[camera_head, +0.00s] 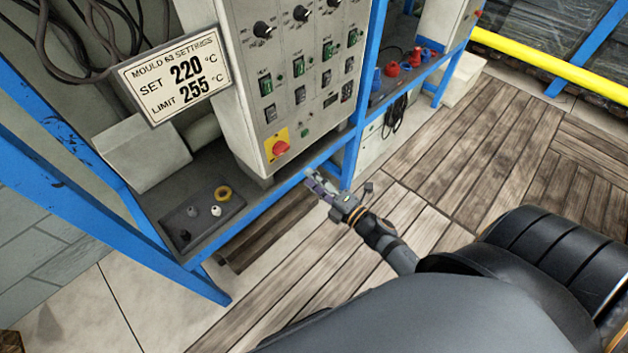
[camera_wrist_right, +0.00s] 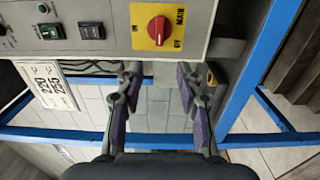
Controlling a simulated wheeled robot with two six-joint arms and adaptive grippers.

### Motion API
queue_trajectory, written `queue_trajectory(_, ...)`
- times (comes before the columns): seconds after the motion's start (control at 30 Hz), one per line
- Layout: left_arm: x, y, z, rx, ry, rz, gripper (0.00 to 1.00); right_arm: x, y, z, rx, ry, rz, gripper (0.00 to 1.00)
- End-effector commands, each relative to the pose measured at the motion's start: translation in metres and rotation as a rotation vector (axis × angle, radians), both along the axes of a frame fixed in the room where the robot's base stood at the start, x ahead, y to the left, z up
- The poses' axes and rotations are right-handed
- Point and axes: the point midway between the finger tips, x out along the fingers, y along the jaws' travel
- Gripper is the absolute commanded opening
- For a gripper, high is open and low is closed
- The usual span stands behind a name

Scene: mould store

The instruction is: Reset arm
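My right gripper (camera_head: 314,182) is in front of the blue frame of the rack, below and to the right of the control panel (camera_head: 293,75). In the right wrist view my right gripper (camera_wrist_right: 158,78) has its two purple-padded fingers apart with nothing between them. A red rotary switch on a yellow plate (camera_head: 276,145) sits at the panel's lower left corner; in the wrist view this switch (camera_wrist_right: 158,27) is just beyond the fingertips. The fingers do not appear to touch it. My left gripper is out of view.
A settings sign (camera_head: 175,73) reads SET 220, LIMIT 255. A dark tray (camera_head: 181,232) with small knobs and a yellow ring lies on the shelf. Blue posts (camera_head: 366,85) stand close to the gripper. Wooden floor (camera_head: 480,150) is open to the right.

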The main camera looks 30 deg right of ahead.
Motion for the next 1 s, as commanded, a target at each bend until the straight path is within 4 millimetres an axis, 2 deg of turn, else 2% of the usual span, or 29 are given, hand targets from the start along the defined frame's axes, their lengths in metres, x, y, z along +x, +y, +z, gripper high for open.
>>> queue_trajectory(0.37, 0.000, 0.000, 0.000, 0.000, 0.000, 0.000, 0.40, 0.001, 0.000, 0.000, 0.001, 0.001, -0.001, 0.37)
queue_trajectory(0.47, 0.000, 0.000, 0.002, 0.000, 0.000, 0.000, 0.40, 0.001, -0.007, -0.017, 0.034, 0.051, -0.030, 0.37)
queue_trajectory(0.57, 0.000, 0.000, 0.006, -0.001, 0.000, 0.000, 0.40, -0.004, -0.029, -0.068, 0.144, 0.204, -0.122, 0.37)
queue_trajectory(0.67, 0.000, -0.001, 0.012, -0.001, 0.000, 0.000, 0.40, -0.026, -0.057, -0.146, 0.312, 0.426, -0.282, 0.37)
queue_trajectory(0.7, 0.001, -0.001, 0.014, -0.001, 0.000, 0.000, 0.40, -0.040, -0.067, -0.177, 0.385, 0.516, -0.355, 0.37)
queue_trajectory(0.73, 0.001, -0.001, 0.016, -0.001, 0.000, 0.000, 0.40, -0.052, -0.074, -0.200, 0.437, 0.581, -0.413, 0.37)
queue_trajectory(0.8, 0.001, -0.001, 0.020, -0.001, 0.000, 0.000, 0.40, -0.088, -0.086, -0.251, 0.554, 0.728, -0.551, 0.37)
queue_trajectory(0.87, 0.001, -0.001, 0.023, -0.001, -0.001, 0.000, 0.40, -0.124, -0.093, -0.291, 0.650, 0.850, -0.680, 0.37)
queue_trajectory(0.9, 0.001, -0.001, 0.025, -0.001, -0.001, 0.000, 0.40, -0.151, -0.096, -0.315, 0.712, 0.926, -0.769, 0.37)
queue_trajectory(0.97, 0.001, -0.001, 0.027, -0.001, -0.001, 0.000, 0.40, -0.193, -0.097, -0.345, 0.795, 1.030, -0.904, 0.37)
queue_trajectory(1.0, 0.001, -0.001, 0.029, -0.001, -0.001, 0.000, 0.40, -0.221, -0.096, -0.362, 0.844, 1.092, -0.993, 0.37)
